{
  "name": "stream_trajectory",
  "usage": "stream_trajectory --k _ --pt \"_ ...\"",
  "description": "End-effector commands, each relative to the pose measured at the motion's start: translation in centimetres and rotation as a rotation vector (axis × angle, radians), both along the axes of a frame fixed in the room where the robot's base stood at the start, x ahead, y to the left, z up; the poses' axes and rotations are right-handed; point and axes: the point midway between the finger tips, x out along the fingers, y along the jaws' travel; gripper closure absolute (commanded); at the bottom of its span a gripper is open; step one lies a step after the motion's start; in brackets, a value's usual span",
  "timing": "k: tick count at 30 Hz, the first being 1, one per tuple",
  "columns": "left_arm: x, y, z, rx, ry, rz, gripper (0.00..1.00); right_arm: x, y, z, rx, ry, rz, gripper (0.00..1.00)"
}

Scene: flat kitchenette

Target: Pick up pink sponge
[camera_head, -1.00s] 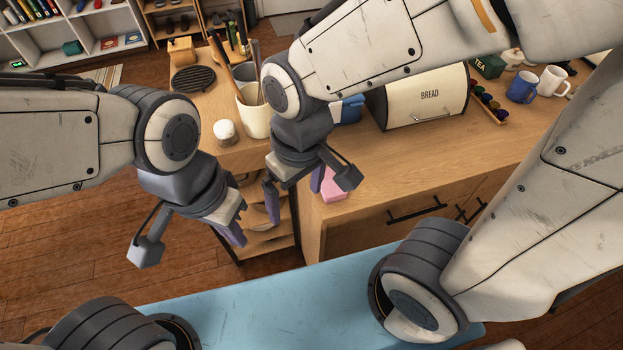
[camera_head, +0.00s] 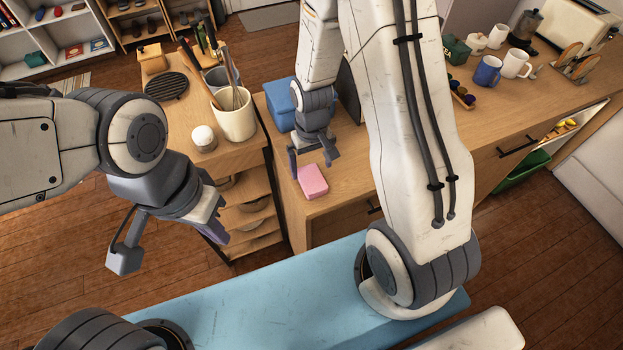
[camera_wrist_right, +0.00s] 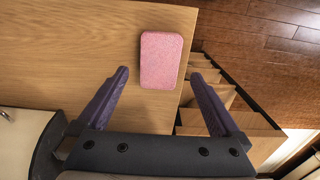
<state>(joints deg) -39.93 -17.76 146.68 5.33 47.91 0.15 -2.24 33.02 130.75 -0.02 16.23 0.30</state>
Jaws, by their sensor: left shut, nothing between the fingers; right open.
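The pink sponge (camera_head: 313,181) lies flat on the wooden counter, close to its left front corner. In the right wrist view the sponge (camera_wrist_right: 161,60) lies ahead of the fingertips, roughly centred between them and near the counter edge. My right gripper (camera_head: 308,172) is open and empty, just behind the sponge in the head view; its two fingers (camera_wrist_right: 159,75) show spread in the wrist view. I cannot tell its exact height above the counter. My left gripper (camera_head: 222,225) is shut and empty, in front of the shelf cart at the left.
A blue box (camera_head: 281,104) stands behind the right gripper. A utensil crock (camera_head: 235,116) and a white-lidded jar (camera_head: 204,138) stand on the cart at left. Mugs (camera_head: 488,71) are at back right. The counter drops off beside the sponge.

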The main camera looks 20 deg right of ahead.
Motion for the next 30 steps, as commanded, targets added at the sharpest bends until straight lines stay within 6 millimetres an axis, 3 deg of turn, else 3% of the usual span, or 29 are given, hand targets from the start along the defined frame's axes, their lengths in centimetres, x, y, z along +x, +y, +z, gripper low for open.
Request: stream_trajectory --k 12,21,23,27,29,30 --pt "0.0 0.0 1.8 0.000 0.000 -0.001 1.00 0.1 0.0 -4.5 0.000 0.002 0.000 0.00" --pt "0.0 0.0 1.8 0.000 0.000 -0.001 1.00 0.1 0.0 -4.9 0.000 0.000 0.000 0.00" --pt "0.0 0.0 1.8 0.000 0.000 -0.001 1.00 0.1 0.0 -4.9 0.000 0.000 0.000 0.19" --pt "0.0 0.0 1.8 0.000 0.000 -0.001 1.00 0.1 0.0 -4.9 0.000 0.000 0.000 0.73" --pt "0.0 0.0 1.8 0.000 0.000 -0.001 1.00 0.1 0.0 -4.9 0.000 0.000 0.000 0.86" --pt "0.0 0.0 1.8 0.000 0.000 -0.001 1.00 0.1 0.0 -4.9 0.000 0.000 0.000 0.86"
